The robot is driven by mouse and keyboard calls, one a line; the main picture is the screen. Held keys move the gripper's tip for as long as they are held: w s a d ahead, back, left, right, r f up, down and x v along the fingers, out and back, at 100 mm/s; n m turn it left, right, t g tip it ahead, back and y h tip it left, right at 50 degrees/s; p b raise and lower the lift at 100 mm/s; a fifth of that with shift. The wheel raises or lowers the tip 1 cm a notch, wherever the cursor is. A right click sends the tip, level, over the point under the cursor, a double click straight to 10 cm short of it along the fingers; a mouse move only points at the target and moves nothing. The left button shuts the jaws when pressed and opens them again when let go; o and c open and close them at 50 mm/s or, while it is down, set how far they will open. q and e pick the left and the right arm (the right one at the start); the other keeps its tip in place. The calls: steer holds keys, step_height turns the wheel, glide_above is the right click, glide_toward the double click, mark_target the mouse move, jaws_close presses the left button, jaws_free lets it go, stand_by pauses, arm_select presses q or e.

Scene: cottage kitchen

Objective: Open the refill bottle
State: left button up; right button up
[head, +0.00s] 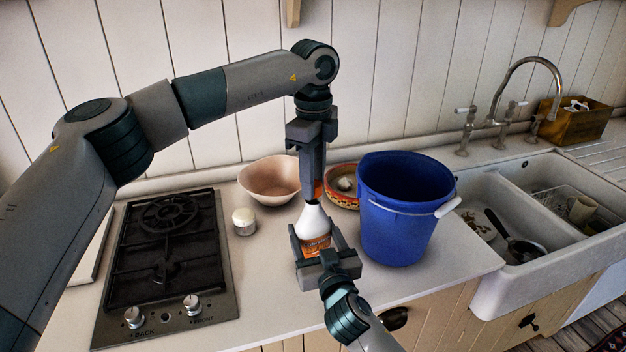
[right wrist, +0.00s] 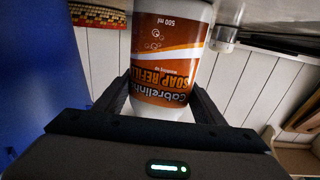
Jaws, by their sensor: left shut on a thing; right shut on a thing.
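The refill bottle (head: 312,222) stands upright on the worktop, white with an orange and brown label. In the right wrist view the bottle (right wrist: 168,60) appears upside down, its label reading "SOAP REFILL" and "500 ml". My right gripper (head: 318,246) is shut around its lower body from the front; its fingers (right wrist: 162,95) lie on both sides.
A blue bucket (head: 393,222) stands close right of the bottle. Behind are a pinkish bowl (head: 268,180) and a patterned bowl (head: 336,198). A small white-lidded jar (head: 243,222) and a gas hob (head: 170,250) are left. A double sink (head: 490,250) is at right.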

arm_select(q)
steer(key=shift+r, duration=0.15)
steer(key=shift+r, duration=1.85)
arm_select(e)
steer(key=o, duration=2.2)
steer(key=shift+c, duration=0.2)
arm_select(q)
step_height(320, 180, down, 2)
steer(key=b, duration=0.2)
steer(key=shift+f+b, duration=0.25)
steer(key=shift+b, duration=0.05)
arm_select(e)
steer(key=v, duration=1.2)
